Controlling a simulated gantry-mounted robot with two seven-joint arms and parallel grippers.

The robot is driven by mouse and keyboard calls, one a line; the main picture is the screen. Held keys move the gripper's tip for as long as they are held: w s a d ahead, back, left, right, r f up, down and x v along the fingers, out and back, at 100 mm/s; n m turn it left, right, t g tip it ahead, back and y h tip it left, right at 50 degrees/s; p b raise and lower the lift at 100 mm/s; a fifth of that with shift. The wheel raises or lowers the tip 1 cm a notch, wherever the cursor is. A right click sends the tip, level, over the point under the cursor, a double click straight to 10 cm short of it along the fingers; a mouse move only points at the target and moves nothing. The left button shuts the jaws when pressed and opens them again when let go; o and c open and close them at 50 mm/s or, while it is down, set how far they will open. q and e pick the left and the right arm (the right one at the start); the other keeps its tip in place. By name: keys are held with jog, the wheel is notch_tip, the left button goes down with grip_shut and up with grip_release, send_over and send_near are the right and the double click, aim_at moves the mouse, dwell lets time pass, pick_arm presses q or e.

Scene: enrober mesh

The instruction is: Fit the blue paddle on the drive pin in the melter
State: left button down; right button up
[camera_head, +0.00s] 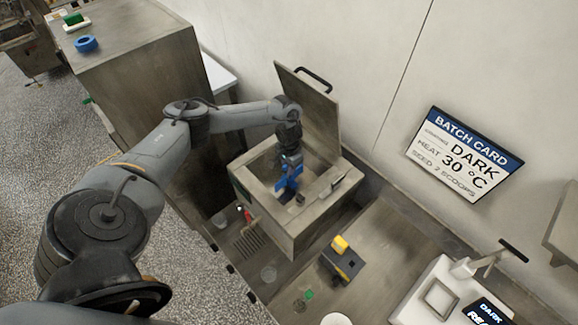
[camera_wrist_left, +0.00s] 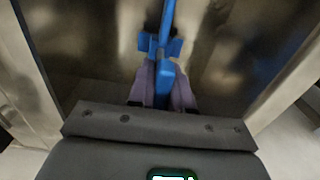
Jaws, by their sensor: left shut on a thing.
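The blue paddle (camera_head: 287,183) is held over the open top of the melter (camera_head: 306,229), a square metal box with its lid raised at the back. My left gripper (camera_head: 290,160) reaches in from the left and is shut on the paddle's upper part. In the left wrist view the blue paddle (camera_wrist_left: 163,45) runs away from between the fingers of my left gripper (camera_wrist_left: 164,85) into the tank opening. The drive pin cannot be made out clearly; the arm and paddle cover part of the opening. My right gripper is not in view.
The raised lid (camera_head: 312,105) with a black handle stands behind the opening. A black and yellow device (camera_head: 342,260) sits in front of the melter, and a white scale (camera_head: 440,298) is at the lower right. A blue ring (camera_head: 86,44) lies on the cabinet at upper left.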

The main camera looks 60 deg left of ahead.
aim_at(289, 178)
pick_arm(q)
jog(key=shift+p, duration=0.4)
dwell(0.4)
jog(key=shift+f, duration=0.3)
dwell(0.4)
jog(key=shift+f+b, duration=0.7)
jog(key=shift+f, duration=0.55)
jog(key=c, duration=1)
grip_release()
jog(key=shift+o, duration=0.2)
notch_tip(289, 178, up, 10)
jog(key=shift+f, duration=0.1)
jog(key=shift+r, duration=0.5)
